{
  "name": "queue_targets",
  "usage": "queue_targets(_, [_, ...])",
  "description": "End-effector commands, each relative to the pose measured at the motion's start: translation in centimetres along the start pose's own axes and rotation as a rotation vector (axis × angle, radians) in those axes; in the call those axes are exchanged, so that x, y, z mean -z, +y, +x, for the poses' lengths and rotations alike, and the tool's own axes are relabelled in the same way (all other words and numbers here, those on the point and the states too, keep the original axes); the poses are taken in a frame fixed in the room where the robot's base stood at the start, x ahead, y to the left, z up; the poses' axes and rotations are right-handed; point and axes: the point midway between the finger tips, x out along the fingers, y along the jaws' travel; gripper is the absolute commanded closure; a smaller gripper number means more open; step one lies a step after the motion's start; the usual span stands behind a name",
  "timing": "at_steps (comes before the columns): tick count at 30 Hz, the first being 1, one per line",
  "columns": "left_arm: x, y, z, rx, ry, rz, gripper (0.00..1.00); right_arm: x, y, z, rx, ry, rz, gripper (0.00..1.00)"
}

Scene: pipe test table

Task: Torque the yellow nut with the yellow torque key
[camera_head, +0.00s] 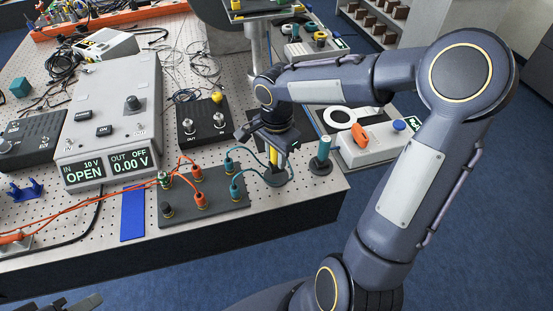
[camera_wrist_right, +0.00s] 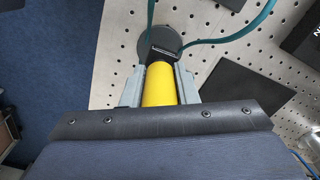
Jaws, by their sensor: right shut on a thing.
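My right gripper (camera_head: 276,146) is shut on a yellow cylinder, the torque key (camera_head: 281,160), at the table's front right. In the right wrist view the yellow key (camera_wrist_right: 158,85) sits between both grey fingers. Its far end is over a round dark base (camera_wrist_right: 160,40); I cannot tell whether they touch. A small yellow ring-shaped part (camera_head: 320,37) shows on a device at the back; it may be the yellow nut, but it is too small to tell. What may be my left gripper (camera_head: 80,304) shows only as a dark piece at the bottom left edge.
A teal cylinder (camera_head: 324,149) stands on a black round base just right of the key. A grey board (camera_head: 228,205) with cabled sockets lies to the left. A white device (camera_head: 372,148) with orange and blue knobs is to the right. Teal cables run close to the key.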

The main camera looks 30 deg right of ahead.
Motion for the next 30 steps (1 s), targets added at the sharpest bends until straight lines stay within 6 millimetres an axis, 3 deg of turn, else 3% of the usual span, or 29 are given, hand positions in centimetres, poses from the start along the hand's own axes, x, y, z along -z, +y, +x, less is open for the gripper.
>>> queue_targets(6, [0.3,0.3,-0.6,0.0,0.0,0.0,0.64,0.0,0.1,2.4,-0.002,0.0,-0.001,1.0])
queue_targets(20, [0.0,0.0,0.1,0.0,0.0,0.0,0.64,-0.1,0.0,3.1,0.001,0.001,-0.002,1.0])
queue_targets(21, [-0.1,0.0,0.1,0.0,0.0,0.0,0.64,-0.1,0.1,3.1,0.0,0.001,-0.002,0.72])
queue_targets(26, [0.0,0.0,0.0,0.0,0.0,0.0,0.64,0.0,0.1,3.0,0.0,0.001,-0.001,0.52])
queue_targets(30, [0.0,0.0,0.0,0.0,0.0,0.0,0.64,0.0,0.1,3.0,-0.001,0.001,-0.001,0.52])
